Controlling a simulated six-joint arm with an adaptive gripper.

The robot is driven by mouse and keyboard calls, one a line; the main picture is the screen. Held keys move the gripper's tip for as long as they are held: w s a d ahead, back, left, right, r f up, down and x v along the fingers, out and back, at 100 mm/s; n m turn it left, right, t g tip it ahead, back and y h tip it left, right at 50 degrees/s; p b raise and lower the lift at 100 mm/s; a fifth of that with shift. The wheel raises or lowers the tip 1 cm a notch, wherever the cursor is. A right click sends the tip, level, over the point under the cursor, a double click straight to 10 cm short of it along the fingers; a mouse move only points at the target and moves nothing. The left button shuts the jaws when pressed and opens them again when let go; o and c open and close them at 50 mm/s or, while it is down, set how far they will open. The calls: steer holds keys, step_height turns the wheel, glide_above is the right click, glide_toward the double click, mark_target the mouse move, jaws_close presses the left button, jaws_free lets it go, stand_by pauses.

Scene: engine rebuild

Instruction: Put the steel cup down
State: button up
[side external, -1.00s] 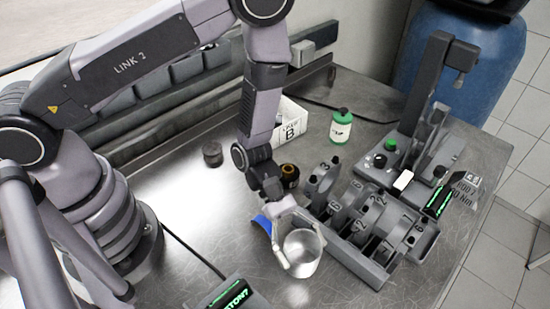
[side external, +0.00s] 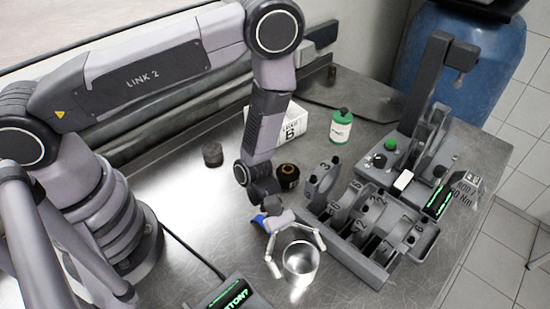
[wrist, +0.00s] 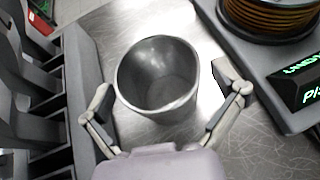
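The steel cup (side external: 300,262) stands upright on the metal table, open end up, to the left of the grey parts rack. It also shows in the wrist view (wrist: 157,80), and its inside looks empty. My gripper (side external: 298,255) is open, with its fingers spread on either side of the cup.
A small display (side external: 232,296) lies at the front left.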

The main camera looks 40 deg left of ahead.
steer(key=shift+r, duration=0.25)
steer(key=v, duration=1.1)
steer(key=shift+w+a, duration=0.15)
steer(key=shift+a, duration=0.15)
steer(key=s+a+r+m+y, duration=0.1)
steer(key=a+r+m+y, duration=0.2)
steer(key=r, duration=0.6)
steer(key=s+a+r+m, duration=0.1)
steer(key=a+r+m, duration=0.1)
steer(key=r+m, duration=0.55)
steer(key=s+a+r+m+t+y, duration=0.2)
steer(key=s+a+r+t+y, duration=0.2)
steer(key=a+r, duration=0.4)
steer(key=s+a+r+m+t+y, duration=0.3)
steer(key=s+a+r+t+y, duration=0.1)
steer(key=a+r, duration=0.3)
steer(key=shift+s+a+r+y, duration=0.4)
steer(key=shift+s+a, duration=0.05)
steer(key=shift+s, duration=0.2)
